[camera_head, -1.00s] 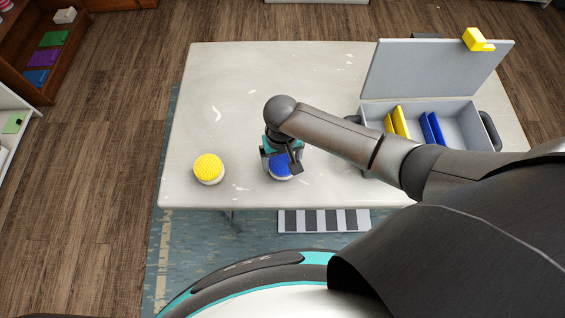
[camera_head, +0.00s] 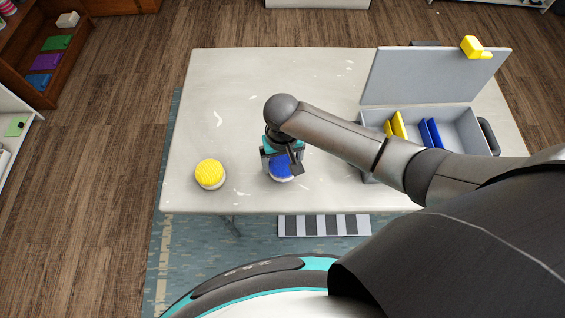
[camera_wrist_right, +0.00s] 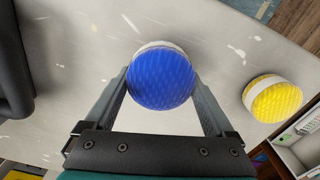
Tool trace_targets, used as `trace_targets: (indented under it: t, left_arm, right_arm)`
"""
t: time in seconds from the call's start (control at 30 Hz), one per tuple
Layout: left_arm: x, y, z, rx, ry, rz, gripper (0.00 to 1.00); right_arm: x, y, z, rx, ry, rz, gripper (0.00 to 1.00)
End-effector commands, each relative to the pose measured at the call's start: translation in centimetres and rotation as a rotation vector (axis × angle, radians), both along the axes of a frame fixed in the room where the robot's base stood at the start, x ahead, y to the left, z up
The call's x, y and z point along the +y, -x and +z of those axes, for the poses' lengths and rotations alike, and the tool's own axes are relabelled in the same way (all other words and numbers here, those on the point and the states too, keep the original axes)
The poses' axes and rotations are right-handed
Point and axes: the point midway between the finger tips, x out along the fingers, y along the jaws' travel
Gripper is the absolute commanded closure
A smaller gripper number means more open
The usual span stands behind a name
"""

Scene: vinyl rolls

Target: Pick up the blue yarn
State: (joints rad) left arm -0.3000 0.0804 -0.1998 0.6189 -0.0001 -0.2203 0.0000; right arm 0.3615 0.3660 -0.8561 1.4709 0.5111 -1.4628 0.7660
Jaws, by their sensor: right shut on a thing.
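The blue yarn (camera_head: 281,168) is a round blue roll with a white band, near the front edge of the white table (camera_head: 240,100). My right gripper (camera_head: 281,165) points down over it and is shut on it, one finger on each side. In the right wrist view, the blue yarn (camera_wrist_right: 161,78) sits between the two fingertips of the right gripper (camera_wrist_right: 162,85). In the head view it looks to be at about table height; I cannot tell if it is clear of the table. My left gripper is not in view.
A yellow yarn roll (camera_head: 210,173) stands to the left on the table. A grey open case (camera_head: 462,127) with yellow and blue dividers stands at the right, a yellow piece (camera_head: 474,47) on its lid. The table's back left is clear.

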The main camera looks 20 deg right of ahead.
Motion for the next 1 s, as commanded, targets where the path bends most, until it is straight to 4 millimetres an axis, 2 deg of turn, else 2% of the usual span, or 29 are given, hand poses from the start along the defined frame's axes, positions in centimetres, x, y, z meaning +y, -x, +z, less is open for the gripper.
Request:
trace_targets:
  t: [0.3, 0.5, 0.7, 0.87, 1.0]
  left_arm:
    - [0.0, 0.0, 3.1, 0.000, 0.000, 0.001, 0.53]
    - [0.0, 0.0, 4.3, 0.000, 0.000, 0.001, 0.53]
    - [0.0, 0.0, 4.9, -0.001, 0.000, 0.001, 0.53]
    - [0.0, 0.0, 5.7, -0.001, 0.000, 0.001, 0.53]
    - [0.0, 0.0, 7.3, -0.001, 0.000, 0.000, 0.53]
  right_arm:
    - [0.0, -0.1, 9.1, -0.006, -0.003, 0.000, 0.67]
    - [0.0, -0.1, 14.1, -0.005, -0.002, 0.000, 0.67]
    - [0.0, -0.1, 16.9, -0.002, -0.001, 0.000, 0.67]
    - [-0.5, 0.0, 17.9, 0.001, 0.001, -0.002, 0.67]
    - [-1.7, 0.0, 18.5, 0.002, 0.002, -0.003, 0.67]
